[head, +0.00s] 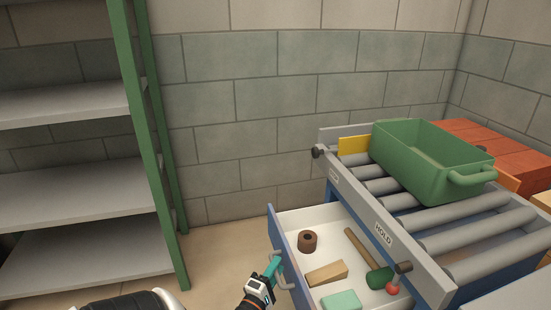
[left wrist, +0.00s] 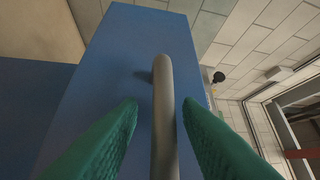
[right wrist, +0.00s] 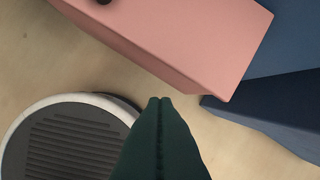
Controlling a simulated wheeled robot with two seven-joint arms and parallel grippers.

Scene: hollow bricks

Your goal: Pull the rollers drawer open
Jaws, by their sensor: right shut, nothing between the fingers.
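The rollers drawer (head: 300,215) stands pulled out from under the roller table, its white inside showing. Its blue front fills much of the left wrist view (left wrist: 125,60). The grey bar handle (head: 281,268) is on that front; it also shows in the left wrist view (left wrist: 163,100). My left gripper (head: 274,268) is at the handle. Its teal fingers (left wrist: 160,108) stand on both sides of the bar, with gaps visible. My right gripper (right wrist: 160,101) is shut and empty above the floor, in the right wrist view only.
The drawer holds a brown ring (head: 308,241), a wooden block (head: 327,273), a green block (head: 341,300) and a mallet (head: 378,277). A green crate (head: 430,160) sits on the rollers. A grey shelf unit (head: 80,190) stands left. Bare floor (head: 225,235) lies between.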

